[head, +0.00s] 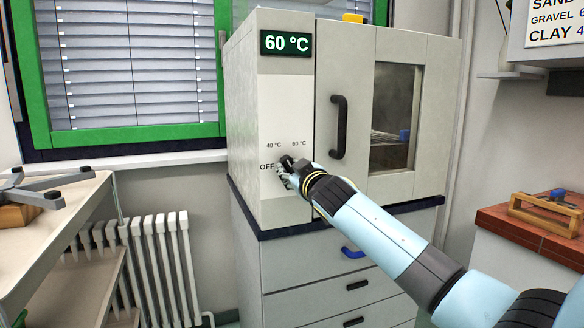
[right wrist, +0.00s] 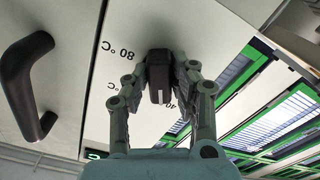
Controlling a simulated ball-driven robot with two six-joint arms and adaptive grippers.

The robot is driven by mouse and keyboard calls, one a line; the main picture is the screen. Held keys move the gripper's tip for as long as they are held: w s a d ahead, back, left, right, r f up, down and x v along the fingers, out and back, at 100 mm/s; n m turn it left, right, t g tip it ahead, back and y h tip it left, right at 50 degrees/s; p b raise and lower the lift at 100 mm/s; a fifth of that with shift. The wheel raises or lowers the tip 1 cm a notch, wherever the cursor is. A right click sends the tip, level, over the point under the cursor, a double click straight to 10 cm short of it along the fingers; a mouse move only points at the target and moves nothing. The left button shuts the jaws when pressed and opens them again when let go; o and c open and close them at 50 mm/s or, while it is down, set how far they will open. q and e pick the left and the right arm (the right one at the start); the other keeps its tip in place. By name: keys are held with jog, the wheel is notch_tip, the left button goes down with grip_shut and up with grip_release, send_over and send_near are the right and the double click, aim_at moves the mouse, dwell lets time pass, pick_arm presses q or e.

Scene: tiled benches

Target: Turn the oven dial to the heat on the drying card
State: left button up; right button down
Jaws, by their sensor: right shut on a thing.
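The oven (head: 345,110) stands on a drawer cabinet, and its display (head: 284,43) reads 60 °C. The front panel has OFF, 40 °C and 60 °C marks around the dial. My right gripper (head: 288,165) is shut on the dial, which it mostly hides in the head view. In the right wrist view the black dial (right wrist: 158,72) sits between my right gripper's fingers (right wrist: 158,95), with a white pointer mark; an upside-down 80 °C label is beside it. The drying card (head: 556,25) shows SAND, GRAVEL 6 and CLAY 4, cut off at the right. My left gripper is not in view.
The oven door's black handle (head: 339,127) is right of the dial. A radiator (head: 160,265) and a bench (head: 60,235) stand left. A tiled bench (head: 535,225) with a wooden carrier stands right.

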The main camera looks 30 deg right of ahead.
dwell(0.3)
jog(key=c, duration=1.1)
grip_release()
jog(key=v, duration=1.2)
